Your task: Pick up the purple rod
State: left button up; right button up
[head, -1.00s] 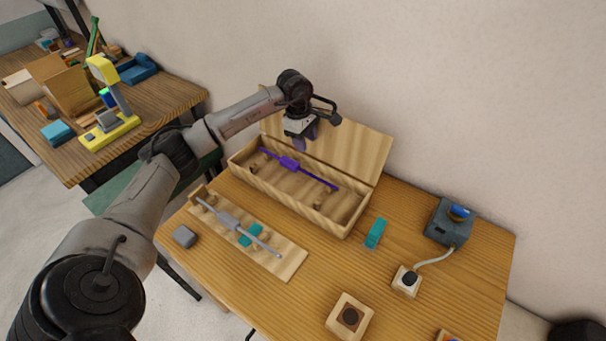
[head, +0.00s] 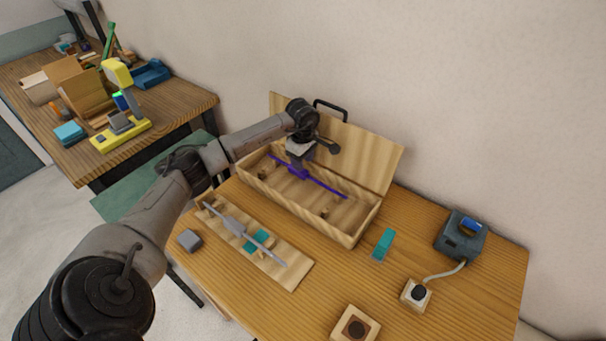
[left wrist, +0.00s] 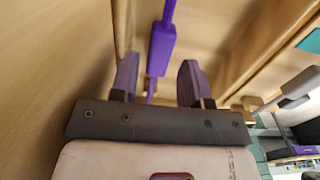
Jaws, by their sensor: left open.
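The purple rod (head: 323,183) has a thicker block near its middle and lies in the open wooden box (head: 347,239). My left gripper (head: 297,164) is over the box, close to the thick block, with its fingers pointing down. In the left wrist view the left gripper (left wrist: 158,76) is open, and the thick block of the purple rod (left wrist: 161,48) shows between and beyond the two fingers. I cannot tell whether a finger touches it. My right gripper is not in view.
A grey rod (head: 270,252) lies on a wooden board (head: 294,278) in front of the box. The box's raised lid (head: 375,160) stands behind. A teal block (head: 383,244), a grey device (head: 461,236) and a white switch block (head: 416,295) are to the right.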

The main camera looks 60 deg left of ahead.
aim_at(304, 175)
pick_arm(q)
jog(key=f, duration=0.3)
jog(key=shift+d+f, duration=0.25)
jog(key=shift+d, duration=0.05)
jog(key=shift+f, duration=0.75)
jog(key=shift+c, duration=0.3)
jog(key=c, duration=0.6)
jog(key=shift+c, duration=0.2)
jog(key=shift+r, duration=0.15)
